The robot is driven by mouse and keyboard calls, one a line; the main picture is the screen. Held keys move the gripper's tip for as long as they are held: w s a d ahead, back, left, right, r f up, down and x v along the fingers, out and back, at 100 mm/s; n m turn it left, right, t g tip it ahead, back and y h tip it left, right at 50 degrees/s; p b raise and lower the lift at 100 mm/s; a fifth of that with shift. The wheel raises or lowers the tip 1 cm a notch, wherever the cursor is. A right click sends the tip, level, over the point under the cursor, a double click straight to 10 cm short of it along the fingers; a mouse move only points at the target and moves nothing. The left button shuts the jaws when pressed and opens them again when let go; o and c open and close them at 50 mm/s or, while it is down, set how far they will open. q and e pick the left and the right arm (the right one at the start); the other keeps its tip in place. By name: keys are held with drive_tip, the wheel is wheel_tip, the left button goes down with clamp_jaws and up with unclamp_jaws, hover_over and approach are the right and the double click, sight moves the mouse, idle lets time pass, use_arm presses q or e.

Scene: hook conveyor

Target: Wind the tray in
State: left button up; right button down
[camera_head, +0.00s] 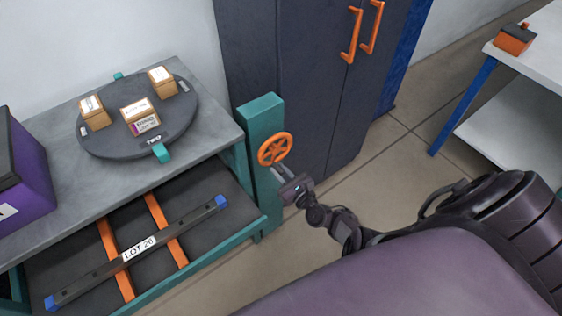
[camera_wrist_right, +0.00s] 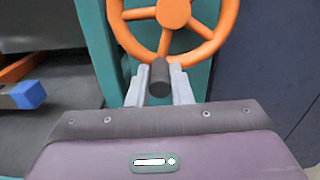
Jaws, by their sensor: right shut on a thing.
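An orange handwheel (camera_head: 275,149) is mounted on a teal post (camera_head: 262,118) at the table's right end. It also shows at the top of the right wrist view (camera_wrist_right: 172,14). My right gripper (camera_head: 279,173) reaches the wheel's lower rim. In the right wrist view its grey fingers (camera_wrist_right: 160,88) are shut on the wheel's dark handle knob (camera_wrist_right: 160,78). A round dark tray (camera_head: 103,140) with teal tabs lies on the grey table and bears three small cardboard boxes (camera_head: 140,116). My left gripper is not in view.
Below the tabletop (camera_head: 205,140), a dark bar (camera_head: 90,277) labelled LOT 26 with blue ends lies across orange strips (camera_head: 115,262). A purple box (camera_head: 20,175) stands at the left. A dark cabinet (camera_head: 300,60) stands behind the post. Floor (camera_head: 400,150) is clear on the right.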

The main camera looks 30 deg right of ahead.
drive_tip(key=shift+a, duration=0.1)
drive_tip(key=c, duration=1.3)
unclamp_jaws()
drive_tip(key=s+p, duration=0.1)
drive_tip(key=s, duration=0.6)
drive_tip(key=shift+s+d+p, duration=0.3)
drive_tip(key=shift+s+p, duration=0.1)
